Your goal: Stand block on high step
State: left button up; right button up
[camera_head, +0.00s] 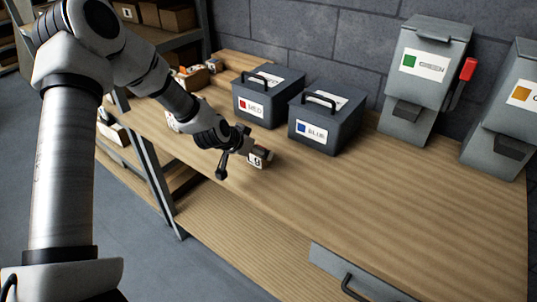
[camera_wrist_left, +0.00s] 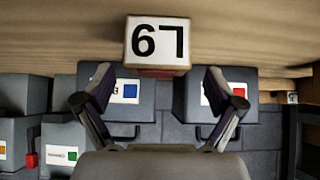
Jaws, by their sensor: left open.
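A small block (camera_head: 260,157) with a white face, a dark two-character marking and a reddish-brown side is on or just above the wooden bench, near its front edge. In the left wrist view the block (camera_wrist_left: 157,43) is centred just beyond and between my fingertips, with its marked face toward the camera. My left gripper (camera_head: 234,153) is open beside the block; its fingers (camera_wrist_left: 158,85) stand wide apart and do not visibly touch it. My right gripper is not in view.
Two dark handled boxes, one with a red label (camera_head: 265,95) and one with a blue label (camera_head: 325,118), stand behind the block. Grey dispensers (camera_head: 425,80) stand at the back right. The wooden bench (camera_head: 400,215) is clear to the right. A drawer handle (camera_head: 365,290) projects in front.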

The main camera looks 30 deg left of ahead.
pick_arm(q)
jog(key=b+x, duration=0.1)
jog(key=x, duration=0.4)
jog(key=shift+d, duration=0.2)
jog(key=shift+s+r, duration=0.25)
jog(key=shift+s, duration=0.05)
jog(key=shift+c, duration=1.3)
jog(key=shift+s+r, duration=0.1)
jog(key=shift+s, duration=0.05)
jog(key=c, duration=1.1)
